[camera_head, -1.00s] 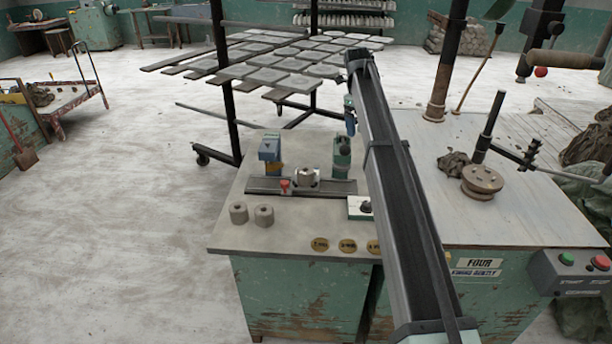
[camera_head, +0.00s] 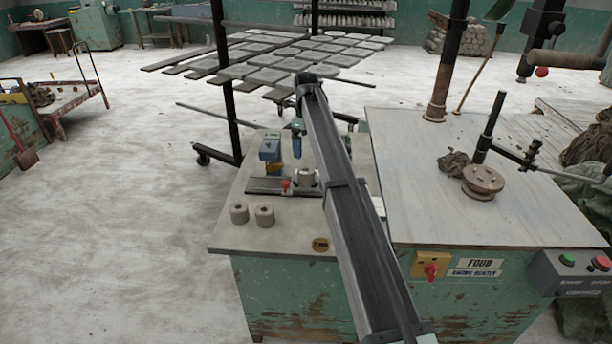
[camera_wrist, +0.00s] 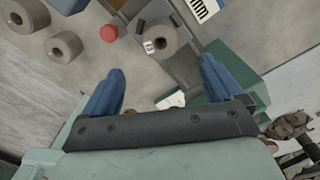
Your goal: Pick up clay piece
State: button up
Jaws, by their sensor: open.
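Two grey clay cylinders with centre holes, a left one (camera_head: 239,213) and a right one (camera_head: 264,215), stand on the left tabletop. A third hollow clay piece (camera_head: 306,178) sits on the metal fixture; it also shows in the wrist view (camera_wrist: 160,38), beyond and roughly between my fingertips. The two loose cylinders show at upper left there, one (camera_wrist: 64,46) whole and one (camera_wrist: 24,14) cut by the edge. My gripper (camera_wrist: 160,82) is open and empty, its blue fingers apart. In the head view my gripper (camera_head: 297,141) is above the fixture's back, partly hidden by my arm.
A rack of grey tiles (camera_head: 290,60) stands behind. On the right table are a dark lump (camera_head: 453,163) and a round wooden disc (camera_head: 483,181). The tabletop's front left is clear.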

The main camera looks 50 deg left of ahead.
aim_at(306, 170)
notch_tip(306, 170, down, 11)
jog(key=shift+a+f, duration=0.1)
jog(key=c, duration=1.4)
